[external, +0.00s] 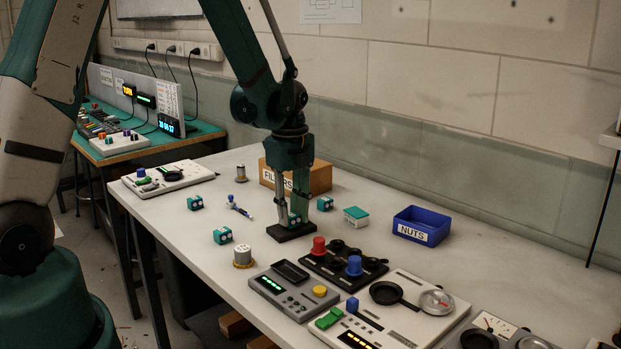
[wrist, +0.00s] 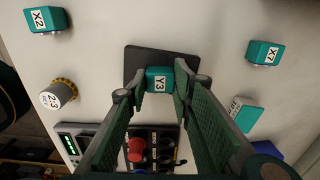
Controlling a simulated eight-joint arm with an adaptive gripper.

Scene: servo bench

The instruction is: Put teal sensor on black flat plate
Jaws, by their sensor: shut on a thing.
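A teal sensor (wrist: 160,80) marked Y3 is between the fingertips of my gripper (wrist: 152,90), which is shut on it. In the external view my gripper (external: 293,213) points straight down at the black flat plate (external: 280,234), with the sensor low over it. The plate (wrist: 135,60) shows around and behind the sensor in the wrist view. I cannot tell whether the sensor touches the plate. Other teal sensors stand apart: X2 (wrist: 47,19) and X7 (wrist: 265,53) in the wrist view, and one at the left (external: 195,202) in the external view.
A cardboard FILTERS box (external: 318,177) stands just behind my gripper. A blue NUTS bin (external: 421,225) and a teal-lidded box (external: 355,216) lie to the right. Control panels (external: 292,289) fill the front, and a silver knob (external: 243,256) stands front left. White bench shows between them.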

